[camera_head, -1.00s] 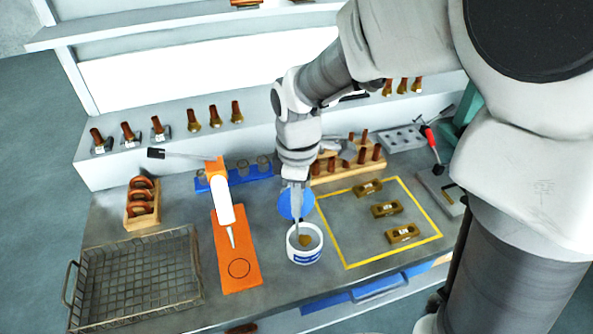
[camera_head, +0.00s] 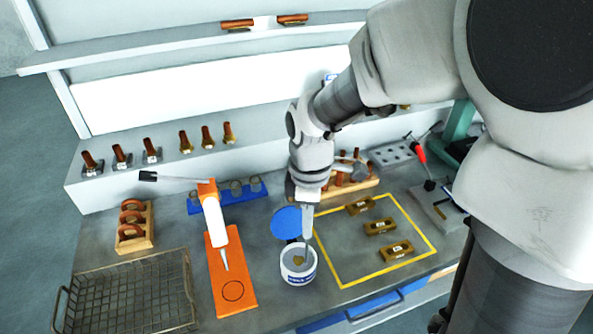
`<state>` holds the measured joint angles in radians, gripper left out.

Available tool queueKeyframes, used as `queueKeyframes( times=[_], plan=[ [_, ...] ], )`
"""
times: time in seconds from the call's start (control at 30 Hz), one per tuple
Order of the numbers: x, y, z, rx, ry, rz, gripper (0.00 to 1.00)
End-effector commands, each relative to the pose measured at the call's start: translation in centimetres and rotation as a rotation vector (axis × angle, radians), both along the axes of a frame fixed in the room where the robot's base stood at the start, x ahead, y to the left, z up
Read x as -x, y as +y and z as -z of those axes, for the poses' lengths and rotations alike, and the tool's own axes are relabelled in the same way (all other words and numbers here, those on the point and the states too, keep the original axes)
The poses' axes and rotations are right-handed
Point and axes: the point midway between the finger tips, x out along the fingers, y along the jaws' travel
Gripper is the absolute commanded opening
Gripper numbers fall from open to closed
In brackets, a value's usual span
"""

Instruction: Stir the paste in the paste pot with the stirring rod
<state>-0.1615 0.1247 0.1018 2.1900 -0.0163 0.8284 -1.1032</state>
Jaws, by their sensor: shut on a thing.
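The paste pot (camera_head: 298,274) is a white tub with a blue label, standing open on the grey bench. Grey paste with a brownish patch shows inside it. A blue round lid (camera_head: 287,222) is just behind the pot. My gripper (camera_head: 306,208) points down above the pot's back right rim. It is shut on the stirring rod (camera_head: 307,232), a thin grey rod whose lower end reaches down into the pot. The rod's tip is too small to make out against the paste.
An orange mat (camera_head: 232,290) with a white-bodied orange dispenser (camera_head: 214,215) lies left of the pot. A wire basket (camera_head: 125,298) is further left. A yellow-outlined area (camera_head: 345,279) with brown blocks (camera_head: 380,226) is to the right. A wooden rack (camera_head: 352,186) stands behind.

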Motion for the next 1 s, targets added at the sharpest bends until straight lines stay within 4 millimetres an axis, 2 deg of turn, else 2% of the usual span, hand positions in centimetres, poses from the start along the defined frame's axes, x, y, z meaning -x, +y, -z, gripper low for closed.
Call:
queueKeyframes(
  times=[0.47, 1.0],
  plan=[
    [-1.7, -0.1, -0.1, 0.0, -0.002, -0.001, 0.0],
    [-2.7, 1.7, -0.1, 0.0, -0.001, -0.003, 0.0]
  ],
)
